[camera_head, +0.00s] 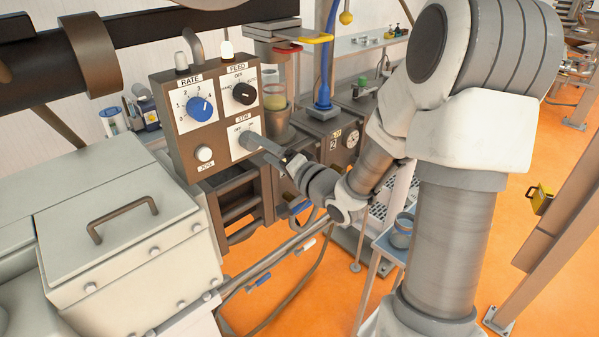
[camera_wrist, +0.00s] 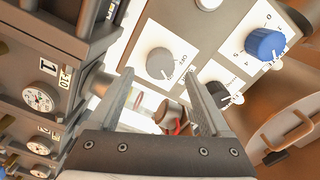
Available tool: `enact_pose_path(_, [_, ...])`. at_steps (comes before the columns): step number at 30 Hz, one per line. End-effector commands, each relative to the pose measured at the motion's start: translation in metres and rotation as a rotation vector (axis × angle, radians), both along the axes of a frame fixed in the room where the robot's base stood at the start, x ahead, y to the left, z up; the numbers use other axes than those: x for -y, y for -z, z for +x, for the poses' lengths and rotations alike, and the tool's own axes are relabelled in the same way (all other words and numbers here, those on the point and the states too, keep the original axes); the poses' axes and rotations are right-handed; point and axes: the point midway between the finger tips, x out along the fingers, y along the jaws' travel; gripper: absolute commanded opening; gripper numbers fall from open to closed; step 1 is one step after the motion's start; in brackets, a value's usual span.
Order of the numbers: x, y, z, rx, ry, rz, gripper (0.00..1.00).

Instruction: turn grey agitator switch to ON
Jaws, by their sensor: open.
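The grey agitator switch is a round grey knob on a white plate labelled STIR, at the lower right of the control box, in the head view (camera_head: 248,140). It also shows in the wrist view (camera_wrist: 160,64), with an OFF mark beside it. My gripper (camera_head: 268,150) is at the knob's right in the head view. In the wrist view my gripper (camera_wrist: 159,76) is open, one finger to either side of the knob, with nothing held. I cannot tell whether the fingers overlap it in depth. The ON mark cannot be made out.
The brown control box (camera_head: 172,128) also carries a blue RATE knob (camera_head: 199,109), a black FEED knob (camera_head: 244,94) and a white JOG button (camera_head: 204,153). In the wrist view, the right finger is near the black knob (camera_wrist: 238,97). Gauges (camera_wrist: 40,97) stand at the left.

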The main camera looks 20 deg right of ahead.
Motion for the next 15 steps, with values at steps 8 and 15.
enact_pose_path(8, [0.029,0.001,-0.066,-0.001,0.007,-0.001,0.81])
enact_pose_path(15, [0.034,0.005,-0.077,0.008,-0.003,-0.002,0.81])
